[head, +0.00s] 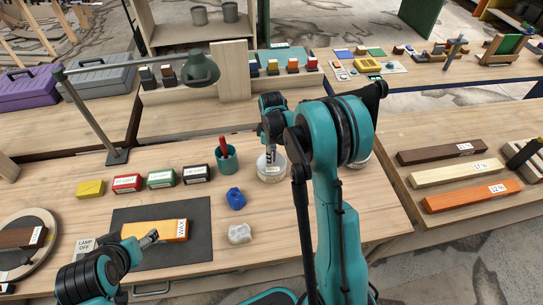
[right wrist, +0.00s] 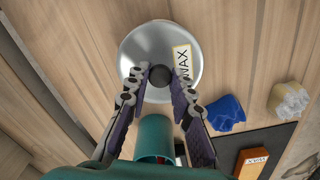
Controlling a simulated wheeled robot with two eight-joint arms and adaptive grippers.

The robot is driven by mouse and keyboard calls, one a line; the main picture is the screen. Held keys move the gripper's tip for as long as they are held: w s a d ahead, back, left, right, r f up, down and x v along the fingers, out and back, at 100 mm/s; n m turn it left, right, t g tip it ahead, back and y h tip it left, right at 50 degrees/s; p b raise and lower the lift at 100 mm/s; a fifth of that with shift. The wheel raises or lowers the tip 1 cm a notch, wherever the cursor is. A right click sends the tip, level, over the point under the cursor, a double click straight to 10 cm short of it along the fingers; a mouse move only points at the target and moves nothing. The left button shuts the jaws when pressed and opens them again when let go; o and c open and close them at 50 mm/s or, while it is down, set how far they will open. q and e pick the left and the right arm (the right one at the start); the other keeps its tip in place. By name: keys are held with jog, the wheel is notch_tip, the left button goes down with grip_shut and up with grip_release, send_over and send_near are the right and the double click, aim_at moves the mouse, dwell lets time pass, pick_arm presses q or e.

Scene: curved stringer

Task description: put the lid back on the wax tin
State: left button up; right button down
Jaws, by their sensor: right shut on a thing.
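My right gripper (head: 270,158) points down at a pale round piece (head: 272,174) on the bench, right of the teal cup. In the right wrist view my right gripper (right wrist: 158,82) is shut on the black knob (right wrist: 160,76) of the silvery round lid (right wrist: 145,45), which shows a WAX label. I cannot tell whether the lid rests on something or is lifted. Another pale round piece (head: 363,159) shows partly behind my right arm; most of it is hidden. My left gripper (head: 149,238) is over the dark mat, near the orange WAX block (head: 168,230); its opening is unclear.
The teal cup (head: 225,162) with a red-handled tool stands close left of my right gripper. A blue lump (head: 236,198) and a pale lump (head: 240,234) lie in front. Several small coloured blocks and a lamp (head: 203,70) stand farther left. A gap separates the right bench.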

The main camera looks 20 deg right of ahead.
dwell(0.7)
jog(key=c, duration=0.8)
grip_release()
jog(key=shift+o, duration=0.2)
jog(key=shift+r+p, duration=2.15)
jog(key=shift+r, duration=1.35)
grip_shut()
jog(key=shift+f, duration=0.2)
